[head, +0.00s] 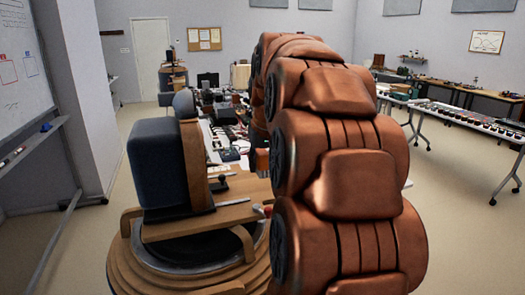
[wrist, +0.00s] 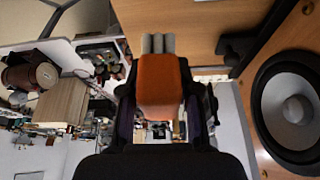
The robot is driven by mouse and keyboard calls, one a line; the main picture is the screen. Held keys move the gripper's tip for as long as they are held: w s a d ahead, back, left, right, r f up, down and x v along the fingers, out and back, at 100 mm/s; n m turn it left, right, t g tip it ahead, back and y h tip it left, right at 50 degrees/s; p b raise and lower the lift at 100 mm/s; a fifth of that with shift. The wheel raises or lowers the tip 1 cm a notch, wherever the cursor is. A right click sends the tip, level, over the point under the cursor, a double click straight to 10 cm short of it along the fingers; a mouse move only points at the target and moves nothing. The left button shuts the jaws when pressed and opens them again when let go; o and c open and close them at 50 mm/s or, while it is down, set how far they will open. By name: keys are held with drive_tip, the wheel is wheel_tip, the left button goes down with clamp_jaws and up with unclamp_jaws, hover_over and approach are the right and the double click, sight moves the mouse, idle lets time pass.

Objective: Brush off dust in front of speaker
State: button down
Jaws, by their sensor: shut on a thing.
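The speaker (head: 160,165) stands upright on a wooden board (head: 230,213) at the left of the head view, with a dark cabinet and a wooden front edge. Its front and a large round cone (wrist: 295,105) fill the right of the wrist view. My gripper (wrist: 160,105) is shut on an orange brush (wrist: 160,80) whose pale grey bristles point to the top of the wrist view, toward the board (wrist: 185,25). The bristles overlap the board in the picture; I cannot tell if they touch it. My arm hides much of the right in the head view. I cannot make out dust.
A small dark object (head: 222,184) stands on the board in front of the speaker. The board rests on a round, stepped wooden base (head: 130,270). A long table (head: 225,140) crowded with gear lies behind. A whiteboard (head: 22,70) is at left; floor between is free.

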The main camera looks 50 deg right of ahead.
drive_tip(key=shift+r, duration=1.25)
